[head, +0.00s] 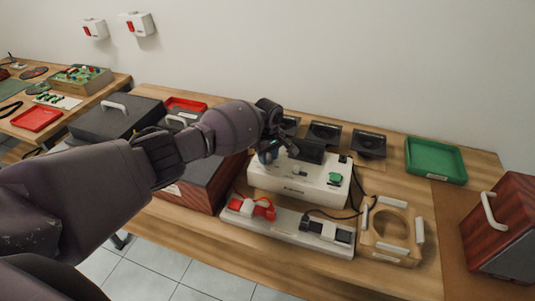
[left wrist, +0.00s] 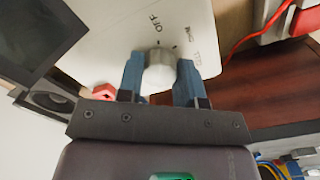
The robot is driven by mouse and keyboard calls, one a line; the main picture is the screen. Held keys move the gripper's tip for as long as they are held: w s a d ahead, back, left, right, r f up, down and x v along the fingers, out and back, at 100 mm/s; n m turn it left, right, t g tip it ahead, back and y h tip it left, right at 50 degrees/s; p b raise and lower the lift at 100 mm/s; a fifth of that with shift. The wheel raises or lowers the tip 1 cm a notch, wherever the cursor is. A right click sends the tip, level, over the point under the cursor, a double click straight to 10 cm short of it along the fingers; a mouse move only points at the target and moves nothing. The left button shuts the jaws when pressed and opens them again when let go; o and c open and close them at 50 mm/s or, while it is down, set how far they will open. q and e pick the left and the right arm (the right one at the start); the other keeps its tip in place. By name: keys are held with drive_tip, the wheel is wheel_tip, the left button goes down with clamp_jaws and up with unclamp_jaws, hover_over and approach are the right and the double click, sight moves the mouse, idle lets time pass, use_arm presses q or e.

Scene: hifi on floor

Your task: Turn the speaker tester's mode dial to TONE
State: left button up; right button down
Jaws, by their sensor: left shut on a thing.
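The speaker tester (head: 290,183) is a white box on the bench, with a dark screen and a green part on top. Its mode dial (left wrist: 160,72) is a pale round knob in the left wrist view. The panel beside the dial bears the word OFF and other small labels that are hard to read. My left gripper (head: 268,156) reaches down at the tester's left end. Its two blue fingers are shut on the dial from both sides. The dial's pointer direction is not clear. In the head view, my gripper hides the dial. My right gripper is not in view.
Black speakers (head: 369,144) stand behind the tester. A grey strip (head: 283,226) with red and black clamps lies in front. A wooden ring fixture (head: 391,232), a green tray (head: 435,160) and a red-brown box (head: 503,230) are at right. A dark-topped wooden cabinet (head: 205,183) stands close at left.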

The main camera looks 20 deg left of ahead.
use_arm(q)
drive_tip(key=shift+r+m+p, duration=0.2)
drive_tip(key=shift+m+p, duration=0.35)
drive_tip(key=shift+m, duration=0.15)
drive_tip(key=shift+f+m+p, duration=0.1)
drive_tip(key=shift+m+p, duration=0.25)
drive_tip(key=shift+m, duration=0.55)
drive_tip(key=m, duration=0.3)
drive_tip(key=shift+f+m, duration=0.1)
drive_tip(key=shift+m, duration=0.2)
drive_tip(key=m, duration=0.4)
drive_tip(key=shift+m+p, duration=0.3)
drive_tip(key=m, duration=0.3)
drive_tip(key=shift+m, duration=0.3)
drive_tip(key=m, duration=0.4)
drive_tip(key=shift+a+m, duration=0.1)
drive_tip(key=shift+m, duration=0.2)
drive_tip(key=m, duration=0.3)
drive_tip(key=shift+b, duration=0.3)
drive_tip(key=shift+m, duration=1.6)
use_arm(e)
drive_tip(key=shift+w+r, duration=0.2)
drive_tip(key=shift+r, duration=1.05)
